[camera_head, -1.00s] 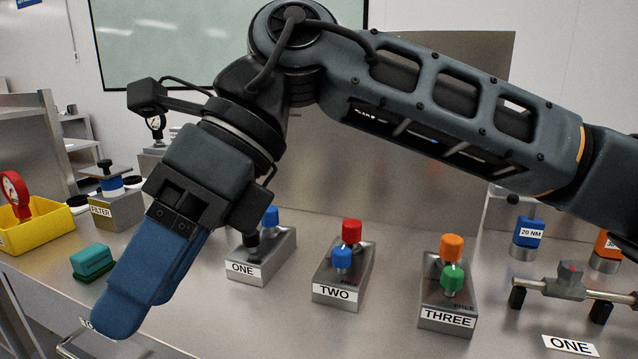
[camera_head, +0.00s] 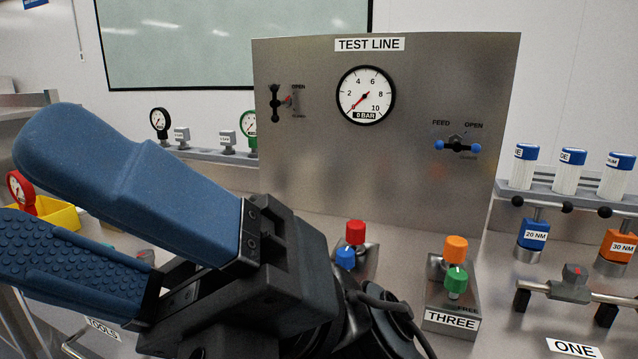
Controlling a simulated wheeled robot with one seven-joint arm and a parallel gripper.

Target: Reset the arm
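My gripper (camera_head: 20,193) is large in the left foreground, with its two blue fingers pointing left. The fingers are apart, with a clear gap between them. The ribbed inner pad of the lower finger shows, and nothing is held. The gripper's black body is at the lower middle. It hides block ONE and part of block TWO on the bench.
The TEST LINE panel (camera_head: 400,190) stands behind, its gauge (camera_head: 365,95) marked 0 BAR. Block THREE (camera_head: 450,300) has orange and green knobs. Blue (camera_head: 533,234) and orange (camera_head: 618,246) torque tools stand right. A yellow bin (camera_head: 58,213) sits behind the fingers.

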